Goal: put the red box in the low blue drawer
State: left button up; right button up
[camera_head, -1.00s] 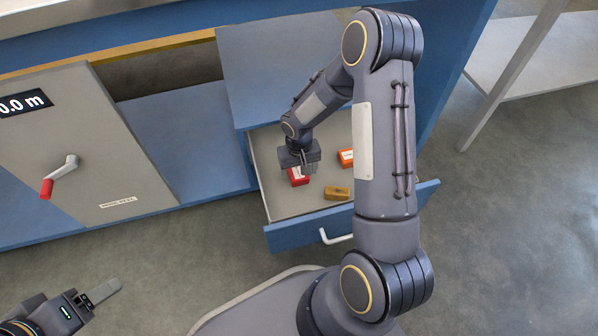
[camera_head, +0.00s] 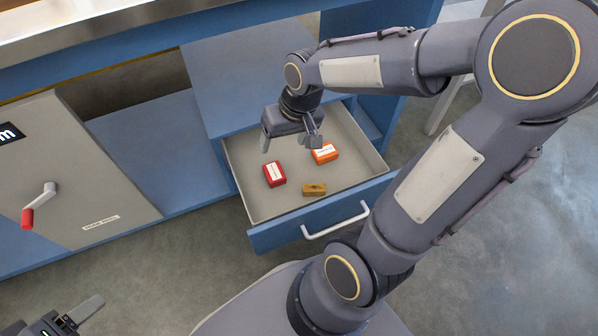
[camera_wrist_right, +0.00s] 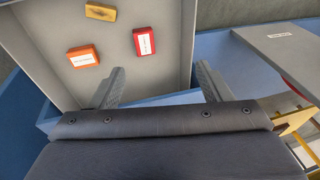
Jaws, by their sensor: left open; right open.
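The red box (camera_head: 274,173) with a white label lies in the open low blue drawer (camera_head: 290,233), on the left part of its grey floor. It also shows in the right wrist view (camera_wrist_right: 144,41). My right gripper (camera_head: 291,143) is open and empty above the back of the drawer, apart from the red box. Its two spread fingers (camera_wrist_right: 158,84) show in the right wrist view with nothing between them. My left gripper (camera_head: 82,314) is at the bottom left corner of the head view, far from the drawer.
An orange box (camera_head: 325,154) and a yellow-brown box (camera_head: 314,190) also lie in the drawer. The drawer's white handle (camera_head: 336,221) faces front. A grey panel (camera_head: 75,170) with a red-knobbed crank (camera_head: 38,205) stands to the left. The floor left of my base is clear.

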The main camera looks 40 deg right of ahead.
jog(key=s+a+r+n+t+y, duration=0.1)
jog(key=s+a+r, duration=0.4)
jog(key=s, duration=0.7)
jog(key=shift+s+a+r+t+y, duration=0.15)
jog(key=shift+s+r+t+y, duration=0.35)
jog(key=shift+t, duration=0.6)
jog(key=shift+w, duration=0.15)
